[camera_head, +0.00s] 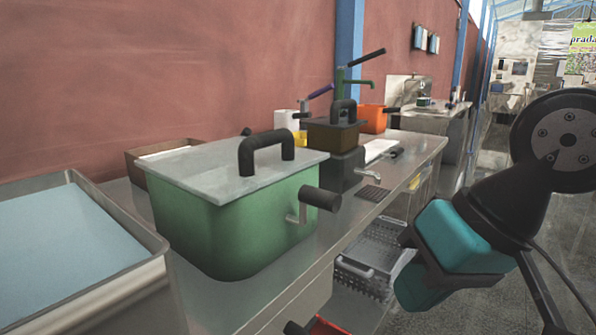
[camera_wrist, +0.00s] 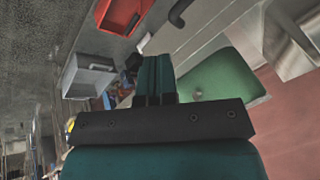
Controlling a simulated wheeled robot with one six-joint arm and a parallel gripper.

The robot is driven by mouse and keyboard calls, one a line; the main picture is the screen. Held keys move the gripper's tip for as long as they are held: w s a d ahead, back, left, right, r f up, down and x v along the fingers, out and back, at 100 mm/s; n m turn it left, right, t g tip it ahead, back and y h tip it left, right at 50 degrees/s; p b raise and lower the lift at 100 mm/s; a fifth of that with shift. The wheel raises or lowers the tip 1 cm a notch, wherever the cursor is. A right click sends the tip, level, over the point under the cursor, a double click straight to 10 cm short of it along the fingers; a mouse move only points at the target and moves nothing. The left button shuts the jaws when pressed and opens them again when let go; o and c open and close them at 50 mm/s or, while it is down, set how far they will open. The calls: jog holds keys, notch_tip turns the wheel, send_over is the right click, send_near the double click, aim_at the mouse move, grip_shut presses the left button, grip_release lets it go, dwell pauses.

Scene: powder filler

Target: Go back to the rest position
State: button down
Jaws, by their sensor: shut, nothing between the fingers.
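My gripper (camera_wrist: 154,68) is shut and empty in the wrist view, its two teal fingers pressed together. In the head view the teal end of my arm is at the right, in front of the counter and apart from the things on it. The fingertips cannot be made out there.
A green tub (camera_head: 225,228) with a grey lid (camera_head: 215,168) stands on the metal counter (camera_head: 290,262). A metal basin (camera_head: 148,290) of pale blue material is at the left. A grey crate (camera_head: 365,275) and a red bin (camera_head: 325,327) are below the counter. Floor at the right looks clear.

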jog(key=s+d+f+n+g, duration=0.2)
jog(key=s+d+f+n, duration=0.1)
jog(key=s+f, duration=0.2)
notch_tip(320, 180, up, 17)
jog(key=p, duration=1.6)
jog(key=shift+n+h+p, duration=0.3)
jog(key=shift+p, duration=0.05)
